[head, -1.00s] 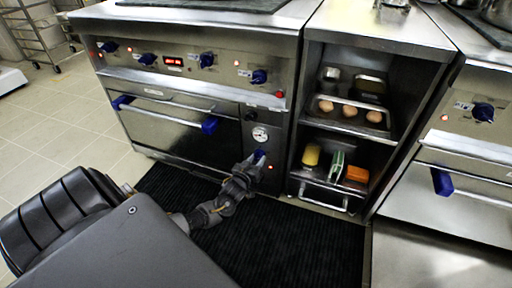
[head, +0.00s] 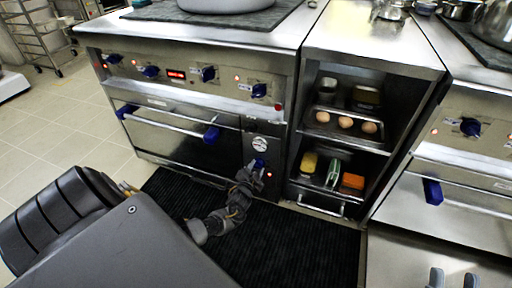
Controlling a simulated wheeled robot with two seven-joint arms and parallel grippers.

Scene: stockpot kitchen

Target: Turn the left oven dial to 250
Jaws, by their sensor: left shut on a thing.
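The left oven dial (head: 259,163) is a small blue knob low on the oven's right-hand front panel, under a round white gauge (head: 261,143). My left gripper (head: 255,172) is at this dial and shut on it, covering much of it. The dial's marks and its exact angle are too small to read. A small red light glows just right of the dial. My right gripper (head: 453,279) shows only its two grey fingertips at the bottom edge; they are apart with nothing between them.
The steel oven door with its bar handle (head: 165,121) is left of the dial, below a row of blue stove knobs. An open shelf unit (head: 345,145) with eggs and sponges stands to the right. A black ribbed mat (head: 300,250) covers the floor in front.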

